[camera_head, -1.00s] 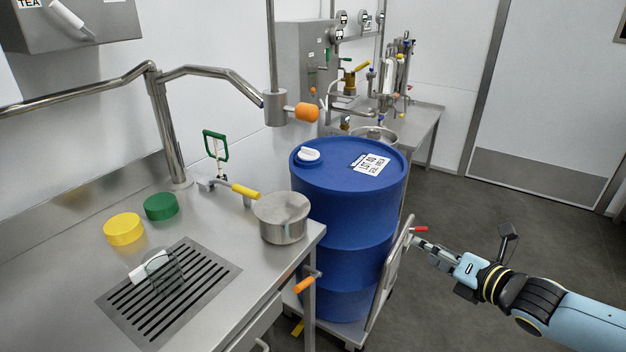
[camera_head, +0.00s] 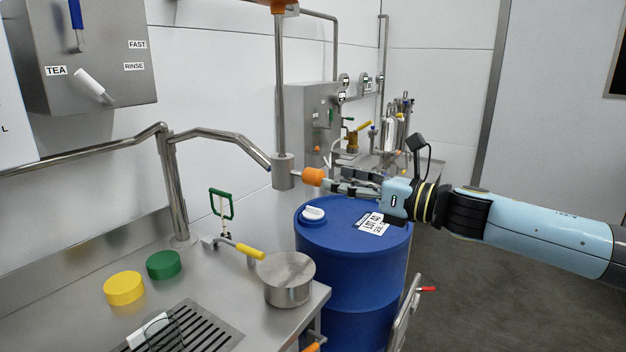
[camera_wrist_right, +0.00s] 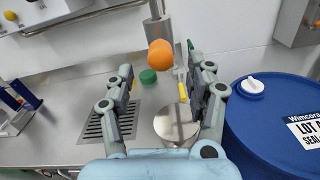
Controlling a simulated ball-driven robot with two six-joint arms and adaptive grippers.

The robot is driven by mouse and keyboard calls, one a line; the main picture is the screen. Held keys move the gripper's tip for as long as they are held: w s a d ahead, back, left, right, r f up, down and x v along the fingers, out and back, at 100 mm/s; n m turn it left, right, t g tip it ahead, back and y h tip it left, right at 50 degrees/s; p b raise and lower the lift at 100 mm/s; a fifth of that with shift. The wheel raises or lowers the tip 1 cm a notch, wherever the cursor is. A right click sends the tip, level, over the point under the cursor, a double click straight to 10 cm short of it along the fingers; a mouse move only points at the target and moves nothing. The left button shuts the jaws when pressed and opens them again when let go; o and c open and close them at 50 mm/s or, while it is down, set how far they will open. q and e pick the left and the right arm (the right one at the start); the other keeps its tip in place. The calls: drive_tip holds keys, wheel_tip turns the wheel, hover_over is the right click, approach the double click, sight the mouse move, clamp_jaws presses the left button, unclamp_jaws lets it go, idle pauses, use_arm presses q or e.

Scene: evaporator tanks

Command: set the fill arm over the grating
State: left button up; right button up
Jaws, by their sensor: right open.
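A bent steel tube (camera_head: 215,134), probably the fill arm, runs from a post on the bench and ends beside a steel hub (camera_head: 283,173). The hub hangs on a vertical pipe and carries an orange knob (camera_head: 313,176), also in the right wrist view (camera_wrist_right: 161,53). My right gripper (camera_head: 335,181) is open at the knob's right side; in the wrist view the knob shows between and beyond its fingertips (camera_wrist_right: 167,69). Contact cannot be told. The slotted grating (camera_head: 195,330) lies in the bench at lower left, away from the hub. My left gripper is not in view.
A blue drum (camera_head: 345,260) stands below my right gripper.

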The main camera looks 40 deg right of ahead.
sight(314, 176)
drive_tip(key=p+x, duration=0.2)
drive_tip(key=x, duration=0.3)
drive_tip(key=shift+w+r, duration=0.1)
drive_tip(key=shift+w, duration=0.15)
drive_tip(key=shift+w+a+p, duration=0.25)
drive_tip(key=shift+w+p, duration=0.1)
drive_tip(key=shift+w, duration=0.1)
clamp_jaws()
